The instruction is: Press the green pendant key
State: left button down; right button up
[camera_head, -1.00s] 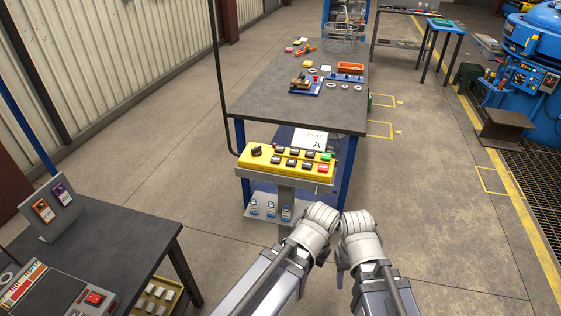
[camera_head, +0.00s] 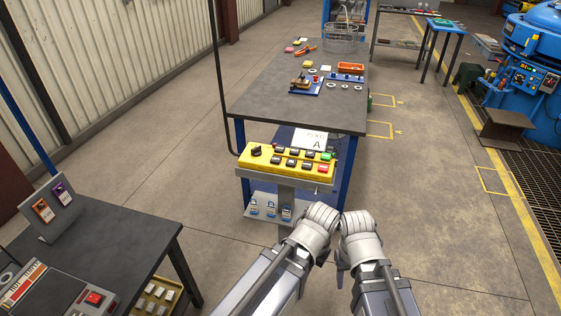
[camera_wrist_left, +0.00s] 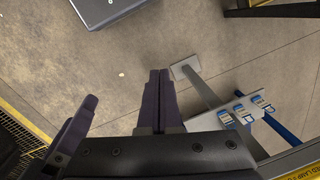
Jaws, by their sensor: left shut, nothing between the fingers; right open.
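The yellow pendant box (camera_head: 285,162) rests on a grey stand ahead of me. Its green key (camera_head: 326,156) is at the right end of the upper row, above a red key (camera_head: 323,168). Several black keys and a black knob (camera_head: 257,150) fill the rest. Both arms reach forward from the bottom, their wrists side by side, nearer me than the pendant and apart from it. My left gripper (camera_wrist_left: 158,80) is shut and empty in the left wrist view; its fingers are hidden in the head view. My right gripper (camera_head: 341,278) is open, mostly hidden by its wrist.
A grey workbench (camera_head: 262,98) with a wire basket and small parts stands behind the pendant. A shelf with blue-tagged padlocks (camera_head: 270,209) hangs below the box. A dark table (camera_head: 110,240) stands at lower left. Open floor (camera_head: 440,210) lies to the right.

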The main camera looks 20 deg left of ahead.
pick_arm(q)
jog(key=w+d+r+n+t+h+p, duration=0.15)
jog(key=w+r+p, duration=0.3)
jog(key=w, duration=0.65)
jog(key=w+d+r+n+t+h+p, duration=0.1)
jog(key=w+r+n+t+p, duration=0.3)
jog(key=w, duration=0.6)
notch_tip(320, 180, up, 12)
jog(key=n+t+h+p, duration=0.2)
jog(key=n+t+p, duration=0.2)
jog(key=p, duration=0.1)
send_over(325, 157)
jog(key=shift+f+g+y, duration=0.1)
jog(key=shift+g+y, duration=0.15)
jog(key=shift+s+f, duration=0.1)
jog(key=shift+f, duration=0.05)
notch_tip(325, 157, down, 9)
jog(key=b, duration=0.8)
jog(key=shift+r+b, duration=0.2)
jog(key=shift+b, duration=0.15)
jog(key=shift+f+b, duration=0.4)
